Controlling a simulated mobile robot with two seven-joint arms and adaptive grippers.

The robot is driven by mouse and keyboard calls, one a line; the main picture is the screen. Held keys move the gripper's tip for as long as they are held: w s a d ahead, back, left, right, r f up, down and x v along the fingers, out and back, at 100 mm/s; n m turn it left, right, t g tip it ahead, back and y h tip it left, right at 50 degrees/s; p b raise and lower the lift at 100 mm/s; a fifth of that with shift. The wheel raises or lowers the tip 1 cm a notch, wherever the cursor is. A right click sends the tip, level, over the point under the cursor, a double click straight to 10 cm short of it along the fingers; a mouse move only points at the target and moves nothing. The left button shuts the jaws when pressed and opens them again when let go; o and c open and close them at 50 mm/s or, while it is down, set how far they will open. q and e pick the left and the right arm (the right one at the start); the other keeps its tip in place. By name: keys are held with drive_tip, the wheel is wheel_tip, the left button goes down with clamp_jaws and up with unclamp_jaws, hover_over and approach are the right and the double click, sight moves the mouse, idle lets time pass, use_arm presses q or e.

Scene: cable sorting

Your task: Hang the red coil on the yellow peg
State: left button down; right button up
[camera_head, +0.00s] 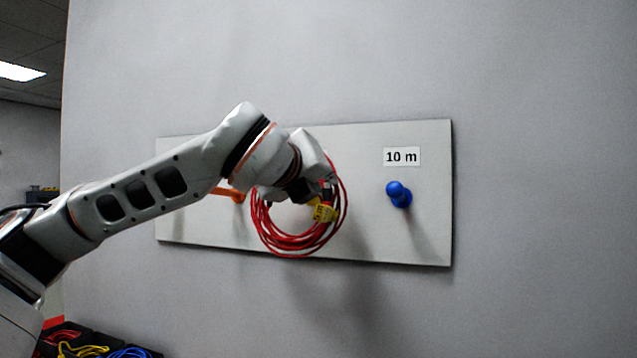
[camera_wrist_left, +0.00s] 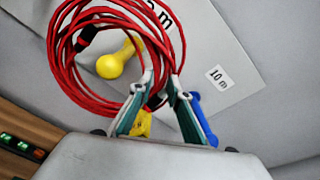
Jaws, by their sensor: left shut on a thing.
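The red coil (camera_head: 292,242) hangs upright from my left gripper (camera_head: 328,192), close in front of the pegboard. In the left wrist view my left gripper's fingers (camera_wrist_left: 160,98) are shut on the lower part of the red coil (camera_wrist_left: 62,45). A yellow tag (camera_head: 325,213) hangs on the coil by the fingers. The yellow peg (camera_wrist_left: 110,65) shows through the coil's loop in the left wrist view; whether the loop is around it or only in front of it, I cannot tell. In the head view my gripper and the coil hide this peg. My right gripper is out of view.
The pale pegboard (camera_head: 430,232) is on the grey wall. An orange peg (camera_head: 237,195) is left of the coil, and a blue peg (camera_head: 399,194) under a "10 m" label (camera_head: 401,157) is to the right. Red, yellow and blue cables (camera_head: 85,350) lie low at left.

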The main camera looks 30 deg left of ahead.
use_arm(q)
drive_tip(key=shift+b+x, duration=0.3)
drive_tip(key=shift+x, duration=2.6)
drive_tip(key=shift+w+f, duration=0.25)
drive_tip(key=shift+w+a+f+b, duration=0.1)
drive_tip(key=shift+w+f+b, duration=0.05)
drive_tip(key=shift+f+b, duration=1)
drive_tip(key=c, duration=1.8)
unclamp_jaws()
drive_tip(key=v, duration=1.2)
